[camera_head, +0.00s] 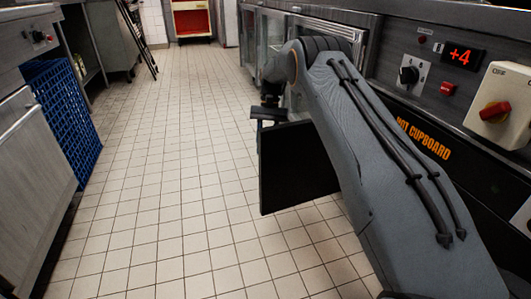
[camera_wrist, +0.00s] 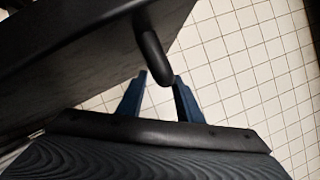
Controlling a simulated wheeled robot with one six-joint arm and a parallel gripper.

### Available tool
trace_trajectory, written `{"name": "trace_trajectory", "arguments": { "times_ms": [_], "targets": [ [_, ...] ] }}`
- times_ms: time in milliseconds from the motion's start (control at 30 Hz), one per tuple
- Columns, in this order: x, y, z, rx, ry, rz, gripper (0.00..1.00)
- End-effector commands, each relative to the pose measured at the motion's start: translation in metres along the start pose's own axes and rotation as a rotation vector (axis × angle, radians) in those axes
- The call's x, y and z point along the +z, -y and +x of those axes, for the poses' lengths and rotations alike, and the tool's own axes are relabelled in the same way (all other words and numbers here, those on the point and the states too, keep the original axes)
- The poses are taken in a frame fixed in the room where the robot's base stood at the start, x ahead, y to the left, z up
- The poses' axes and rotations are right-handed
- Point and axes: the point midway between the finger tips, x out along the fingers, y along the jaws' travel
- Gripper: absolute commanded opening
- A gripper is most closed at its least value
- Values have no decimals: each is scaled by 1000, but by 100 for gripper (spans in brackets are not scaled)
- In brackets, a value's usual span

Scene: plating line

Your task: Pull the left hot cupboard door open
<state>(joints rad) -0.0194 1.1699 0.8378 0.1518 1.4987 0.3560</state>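The hot cupboard door (camera_head: 295,170) is a black panel that stands out from the counter front into the aisle, swung open. In the wrist view the dark door (camera_wrist: 90,60) fills the upper left, with its black bar handle (camera_wrist: 152,48) sticking out from it. My gripper (camera_wrist: 162,77) has two blue fingers spread apart. The handle's rounded end lies between or just above the fingertips, with small gaps visible; I cannot tell whether it touches either finger. In the head view my gripper (camera_head: 268,112) is by the door's upper edge, partly hidden by my arm.
The HOT CUPBOARD panel (camera_head: 423,138) with knobs and a red display (camera_head: 462,56) is at right, partly behind my arm. A blue crate (camera_head: 62,105) and a steel cabinet (camera_head: 35,165) line the left. The tiled floor (camera_head: 165,160) between is clear.

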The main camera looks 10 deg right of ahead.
Motion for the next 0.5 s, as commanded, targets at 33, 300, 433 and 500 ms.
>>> {"name": "trace_trajectory", "arguments": {
  "times_ms": [33, 300, 433, 500],
  "targets": [
    [0, 0, -11, -1, -3, 0, 32],
    [0, 0, -43, 0, -1, -1, 32],
    [0, 0, -49, 0, -1, 0, 32],
    [0, 0, -49, 0, -1, 0, 32]
  ]
}}
